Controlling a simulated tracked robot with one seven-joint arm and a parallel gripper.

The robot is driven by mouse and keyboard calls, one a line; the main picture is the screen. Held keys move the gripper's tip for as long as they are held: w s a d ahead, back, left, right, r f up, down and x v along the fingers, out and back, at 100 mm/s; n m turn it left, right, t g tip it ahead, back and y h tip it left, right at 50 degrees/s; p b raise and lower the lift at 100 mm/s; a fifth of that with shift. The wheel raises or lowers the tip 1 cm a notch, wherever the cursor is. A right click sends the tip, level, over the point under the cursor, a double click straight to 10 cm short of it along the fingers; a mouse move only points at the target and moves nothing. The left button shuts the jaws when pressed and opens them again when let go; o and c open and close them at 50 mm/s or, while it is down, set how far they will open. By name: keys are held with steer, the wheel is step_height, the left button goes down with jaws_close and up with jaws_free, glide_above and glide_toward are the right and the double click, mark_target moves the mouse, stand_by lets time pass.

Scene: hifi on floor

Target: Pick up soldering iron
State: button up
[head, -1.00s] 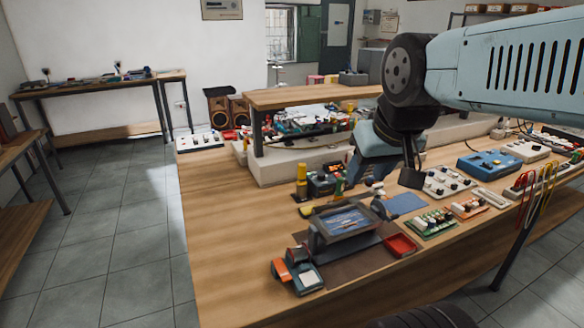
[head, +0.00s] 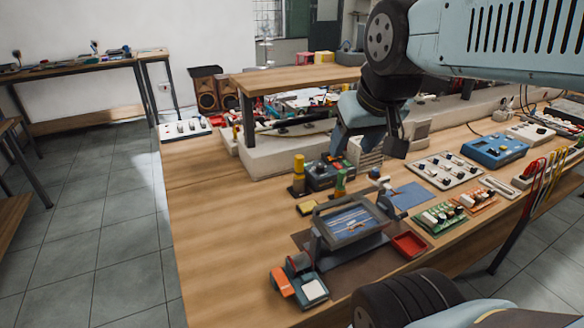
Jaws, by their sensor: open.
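My gripper (head: 371,148) hangs above the workbench (head: 215,230). Its dark fingers are apart and empty. Below and left of it stands a small dark box with knobs (head: 325,173), which looks like a soldering station. A yellow-topped upright piece (head: 298,172) stands at its left, and a green upright piece (head: 340,183) in front. I cannot pick out the soldering iron for certain; it may be among these small pieces or partly hidden by my arm.
A framed magnifier-like stand (head: 348,222), an orange and grey device (head: 298,283), a red tray (head: 408,244) and circuit boards (head: 445,217) crowd the bench. A raised shelf (head: 290,80) stands behind. The bench's left part is clear.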

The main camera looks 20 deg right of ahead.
steer(key=w+f+n, duration=0.1)
steer(key=w+f, duration=0.2)
steer(key=w, duration=1)
steer(key=n+g, duration=0.1)
glide_toward(299, 165)
steer(key=shift+y, duration=0.4)
steer(key=x, duration=0.4)
steer(key=w+d+x, duration=0.1)
steer(key=x, duration=0.1)
steer(key=shift+r, duration=0.2)
steer(key=shift+x, duration=2.75)
steer(key=shift+d, duration=0.15)
steer(key=c, duration=0.9)
steer(key=shift+c, duration=0.2)
